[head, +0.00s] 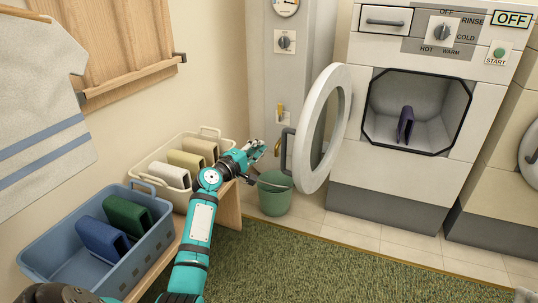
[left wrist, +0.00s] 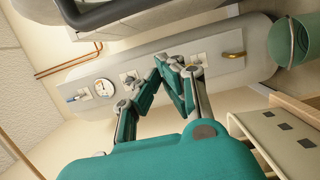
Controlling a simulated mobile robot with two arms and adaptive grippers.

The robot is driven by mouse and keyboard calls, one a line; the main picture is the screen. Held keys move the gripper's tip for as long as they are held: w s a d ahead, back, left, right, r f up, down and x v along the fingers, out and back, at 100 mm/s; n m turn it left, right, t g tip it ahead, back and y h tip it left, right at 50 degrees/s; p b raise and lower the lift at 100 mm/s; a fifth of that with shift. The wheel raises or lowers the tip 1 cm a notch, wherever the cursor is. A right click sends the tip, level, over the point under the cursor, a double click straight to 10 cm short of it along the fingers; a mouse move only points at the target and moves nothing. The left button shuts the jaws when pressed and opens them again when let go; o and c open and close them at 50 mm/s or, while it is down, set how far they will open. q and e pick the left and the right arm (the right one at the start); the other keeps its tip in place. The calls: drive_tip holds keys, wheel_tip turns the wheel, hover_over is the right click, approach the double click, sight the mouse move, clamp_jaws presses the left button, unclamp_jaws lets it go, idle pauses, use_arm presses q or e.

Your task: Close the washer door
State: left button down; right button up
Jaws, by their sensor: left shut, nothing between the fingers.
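The washer (head: 410,170) stands at the right, with a dark-rimmed square opening and a purple folded cloth (head: 405,124) inside. Its round white door (head: 340,90) with a glass middle stands wide open, swung out to the left of the opening. A dark grey handle (head: 285,150) is on the door's left side. My left gripper (head: 262,148) is shut and empty, just left of the handle and apparently apart from it; depth is hard to judge. The left wrist view shows its closed fingers (left wrist: 172,62), with a dark grey curved part at the top left. My right gripper is not in view.
A green bucket (head: 274,198) stands below my left gripper. A cream basket (head: 160,183) and a blue basket (head: 45,262) with folded cloths sit on a wooden bench at the left. A boiler with a gauge (head: 286,6) stands behind the door. Floor before the washer is clear.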

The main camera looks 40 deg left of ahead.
use_arm(q)
drive_tip(key=shift+w+d, duration=0.2)
drive_tip(key=shift+d, duration=0.75)
drive_tip(key=shift+w+d, duration=0.15)
drive_tip(key=shift+d, duration=0.8)
